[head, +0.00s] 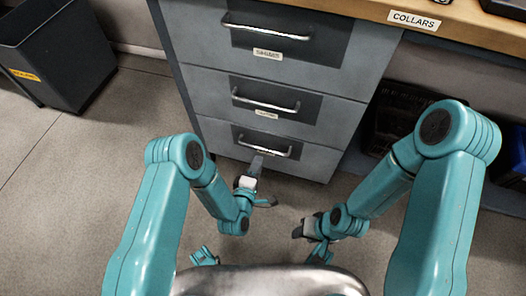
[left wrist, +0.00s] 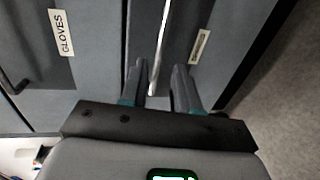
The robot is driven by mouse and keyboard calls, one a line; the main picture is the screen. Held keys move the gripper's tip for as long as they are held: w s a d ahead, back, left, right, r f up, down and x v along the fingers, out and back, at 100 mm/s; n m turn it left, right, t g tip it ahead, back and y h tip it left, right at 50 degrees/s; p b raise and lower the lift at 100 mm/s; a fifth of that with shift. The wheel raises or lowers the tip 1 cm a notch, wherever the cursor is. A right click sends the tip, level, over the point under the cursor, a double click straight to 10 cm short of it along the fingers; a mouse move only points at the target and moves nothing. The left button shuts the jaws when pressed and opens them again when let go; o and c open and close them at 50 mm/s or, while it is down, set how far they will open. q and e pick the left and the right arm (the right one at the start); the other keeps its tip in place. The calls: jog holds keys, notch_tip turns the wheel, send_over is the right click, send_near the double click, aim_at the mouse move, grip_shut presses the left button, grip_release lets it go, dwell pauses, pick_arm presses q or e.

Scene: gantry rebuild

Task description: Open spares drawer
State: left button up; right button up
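A grey drawer cabinet (head: 345,120) stands ahead with three stacked drawers, each with a bar handle. The top (head: 268,53) and middle (head: 266,113) labels are too small to read in the head view. My left gripper (head: 258,158) is at the bottom drawer's handle (head: 268,144). In the left wrist view its fingers (left wrist: 161,88) are apart, with the handle bar (left wrist: 162,35) reaching between them. The label beside that bar (left wrist: 199,47) is unreadable; the neighbouring drawer reads GLOVES (left wrist: 62,33). The drawers look closed. My right gripper (head: 303,230) is low, away from the cabinet; its fingers are unclear.
A wooden worktop (head: 455,22) with a COLLARS label (head: 414,20) runs above the cabinet to the right. Dark bins sit under it at right. A black bin (head: 60,50) stands at the far left. The floor (head: 80,170) at left is clear.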

aim_at(264, 149)
pick_arm(q)
jog(key=shift+b+x, duration=1.2)
jog(key=shift+x, duration=3.05)
grip_shut()
